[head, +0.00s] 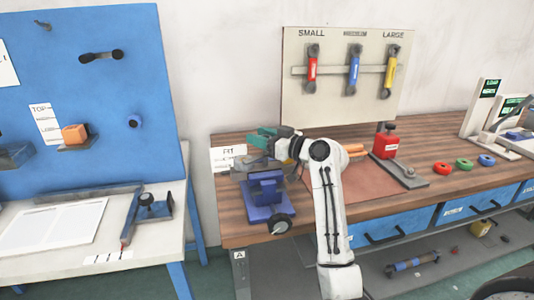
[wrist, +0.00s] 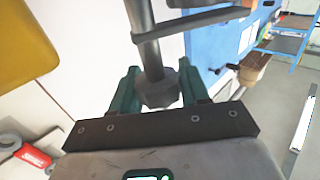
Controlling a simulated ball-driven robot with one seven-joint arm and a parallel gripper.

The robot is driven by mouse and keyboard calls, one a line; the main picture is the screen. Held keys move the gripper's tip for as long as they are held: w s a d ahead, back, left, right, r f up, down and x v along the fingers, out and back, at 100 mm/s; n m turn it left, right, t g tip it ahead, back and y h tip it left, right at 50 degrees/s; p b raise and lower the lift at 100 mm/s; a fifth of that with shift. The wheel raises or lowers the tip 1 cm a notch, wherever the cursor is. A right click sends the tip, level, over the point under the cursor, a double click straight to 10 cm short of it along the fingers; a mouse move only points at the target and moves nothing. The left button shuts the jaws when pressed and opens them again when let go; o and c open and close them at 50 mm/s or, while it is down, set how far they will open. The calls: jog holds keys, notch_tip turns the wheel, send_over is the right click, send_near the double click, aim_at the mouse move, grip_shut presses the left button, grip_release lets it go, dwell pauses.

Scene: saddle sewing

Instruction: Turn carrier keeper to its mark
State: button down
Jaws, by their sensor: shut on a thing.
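My gripper (head: 268,138) has teal fingers and is above the blue vise-like fixture (head: 263,190) at the left end of the wooden bench. In the wrist view my gripper (wrist: 158,92) has its fingers on both sides of a dark grey knob (wrist: 160,91) at the end of a dark shaft (wrist: 143,35). The fingers are shut on this knob. I cannot tell for sure whether it is the carrier keeper. No mark for it can be made out. In the head view the gripper and arm hide the held part.
A black handwheel (head: 280,223) sticks out at the fixture's front. A labelled sheet (head: 228,159) stands left of it. A red can (head: 386,143) and several coloured rings (head: 464,164) are farther right. The brown mat (head: 370,183) has clear room. A blue pegboard (head: 90,105) stands left.

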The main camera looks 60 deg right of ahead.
jog(key=n+y+b, duration=0.1)
jog(key=y+b, duration=0.1)
jog(key=y, duration=0.1)
jog(key=n+y+b, duration=0.2)
jog(key=shift+a+f+n+y, duration=0.2)
jog(key=shift+n+y, duration=0.1)
jog(key=shift+y, duration=0.1)
jog(key=shift+a+r+n+g+y+b, duration=0.1)
jog(key=shift+n+g+y+b, duration=0.25)
jog(key=shift+n+y+b, duration=0.55)
jog(key=shift+a+n+g+y+b, duration=0.1)
jog(key=shift+n+g+y+b, duration=0.4)
jog(key=shift+y, duration=0.8)
jog(key=c, duration=0.6)
grip_release()
jog(key=shift+s, duration=0.15)
jog(key=v, duration=1)
jog(key=shift+s+d, duration=0.2)
jog(key=shift+s, duration=0.05)
